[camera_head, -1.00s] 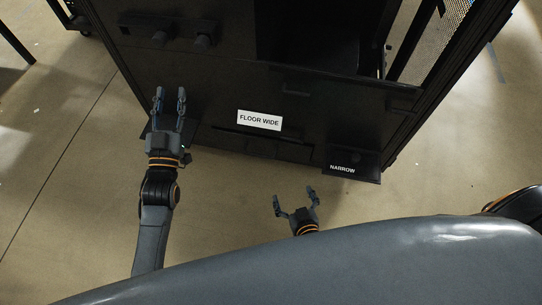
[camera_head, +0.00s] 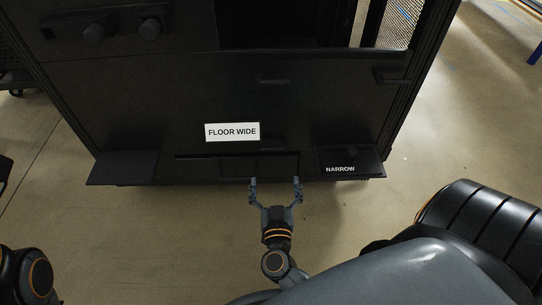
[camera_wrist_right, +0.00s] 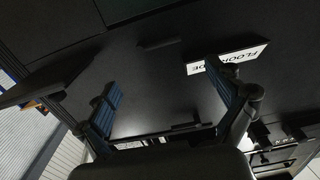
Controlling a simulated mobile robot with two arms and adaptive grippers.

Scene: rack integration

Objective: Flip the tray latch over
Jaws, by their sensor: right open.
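A black rack face (camera_head: 120,90) fills the upper head view, with a white FLOOR WIDE label (camera_head: 232,132) on it. Which part is the tray latch is hard to tell; a small dark bar (camera_head: 272,81) sits on the face above and right of the label. It also seems to show in the right wrist view (camera_wrist_right: 160,43). My right gripper (camera_head: 275,187) is open and empty, its fingers pointing at the rack's lower edge below the label. In the right wrist view its fingers (camera_wrist_right: 162,78) stand apart before the dark panel. My left gripper is out of view.
A black ledge marked NARROW (camera_head: 348,164) juts out at lower right, and a plain flat ledge (camera_head: 124,167) at lower left. The tan floor (camera_head: 130,235) in front is open.

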